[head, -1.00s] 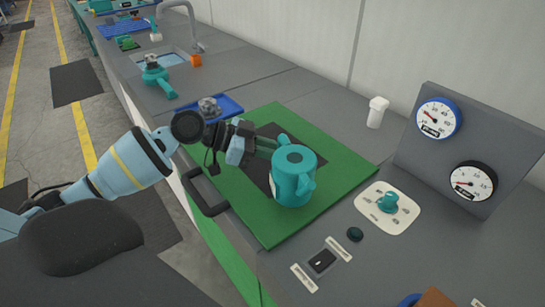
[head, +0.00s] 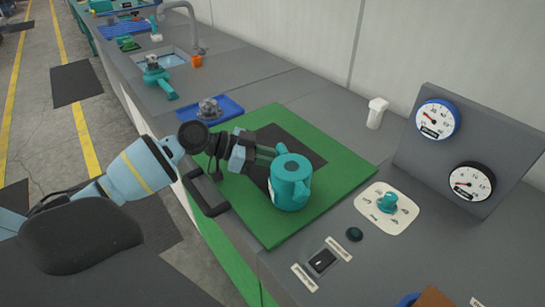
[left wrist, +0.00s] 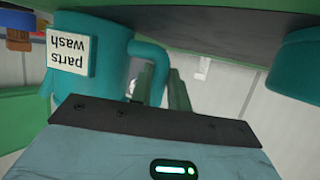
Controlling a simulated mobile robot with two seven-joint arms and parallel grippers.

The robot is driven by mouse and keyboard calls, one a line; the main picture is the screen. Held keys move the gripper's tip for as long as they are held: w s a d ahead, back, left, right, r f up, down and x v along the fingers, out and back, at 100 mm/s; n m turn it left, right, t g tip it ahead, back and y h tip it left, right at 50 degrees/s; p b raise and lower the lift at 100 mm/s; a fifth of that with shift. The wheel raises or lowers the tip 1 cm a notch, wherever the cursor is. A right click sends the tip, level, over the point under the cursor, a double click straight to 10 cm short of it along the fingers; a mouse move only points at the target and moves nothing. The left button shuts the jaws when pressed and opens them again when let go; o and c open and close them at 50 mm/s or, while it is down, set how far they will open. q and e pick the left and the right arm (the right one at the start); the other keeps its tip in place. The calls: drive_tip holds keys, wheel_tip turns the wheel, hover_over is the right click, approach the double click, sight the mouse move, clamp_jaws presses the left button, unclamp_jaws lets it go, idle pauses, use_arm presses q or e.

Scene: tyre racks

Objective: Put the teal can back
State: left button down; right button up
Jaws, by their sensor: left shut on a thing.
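The teal can (head: 291,185) is at the front right part of the green mat, upright, with a spout-like part facing right. I cannot tell whether its base touches the mat. My left gripper (head: 276,153) reaches it from the left and is shut on its handle. In the left wrist view, the can (left wrist: 108,45) appears upside down with a white "parts wash" label (left wrist: 68,53). Its curved handle (left wrist: 152,58) runs to the gripper's fingers (left wrist: 163,88). My right gripper is not in view.
The green mat (head: 262,225) has a dark square (head: 300,143) in its middle, partly hidden. A blue tray (head: 228,103) lies behind it. A teal knob (head: 387,202) on a pale plate and two gauges (head: 438,118) are to the right. A white cup (head: 376,112) stands near the wall.

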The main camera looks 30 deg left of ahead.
use_arm(q)
drive_tip(key=shift+f, duration=0.2)
drive_tip(key=c, duration=1.3)
unclamp_jaws()
drive_tip(key=shift+c, duration=0.2)
drive_tip(key=shift+r, duration=0.15)
drive_tip(key=shift+s+a+r, duration=0.1)
drive_tip(key=shift+a+r, duration=0.05)
drive_tip(key=b+v, duration=0.1)
drive_tip(key=v, duration=0.9)
drive_tip(key=shift+a, duration=0.15)
drive_tip(key=shift+s+a+r, duration=0.25)
drive_tip(key=shift+s+a, duration=0.2)
drive_tip(key=shift+a, duration=0.05)
